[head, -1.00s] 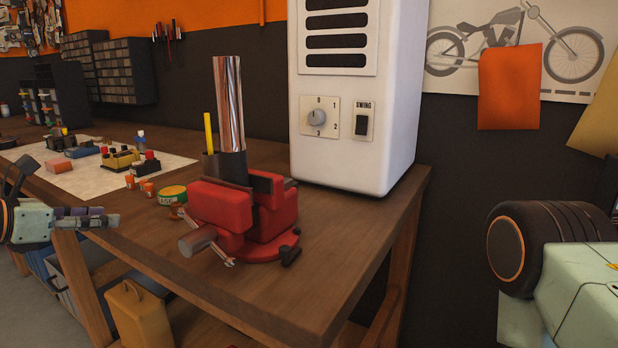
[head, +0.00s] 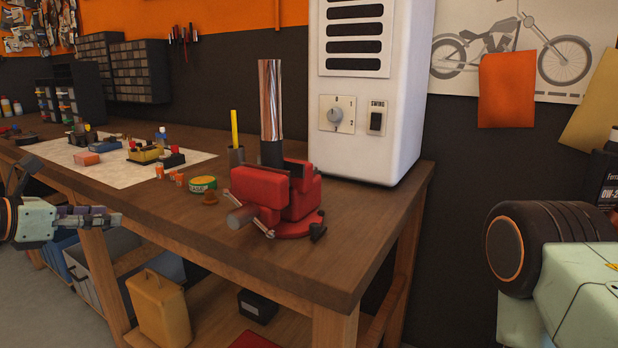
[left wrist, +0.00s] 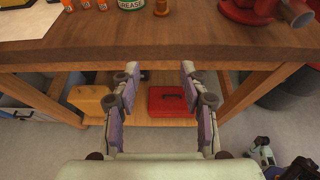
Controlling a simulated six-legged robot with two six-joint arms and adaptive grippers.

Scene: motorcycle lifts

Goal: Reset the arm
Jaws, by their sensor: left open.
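My left gripper (head: 88,216) comes in from the left in the head view, in front of the workbench (head: 340,262). In the left wrist view its two fingers (left wrist: 158,85) are spread apart with nothing between them. They point toward the bench's front edge and the lower shelf. My right gripper does not show; a pale green arm part (head: 580,290) of mine with a dark round joint is at the right.
On the bench are a red vise (head: 262,195), a grease tin (head: 203,184), a white heater-like unit (head: 365,110) with a knob, and a paper mat (head: 95,158) with small parts. Below are a yellow can (head: 160,310) and a red toolbox (left wrist: 172,100).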

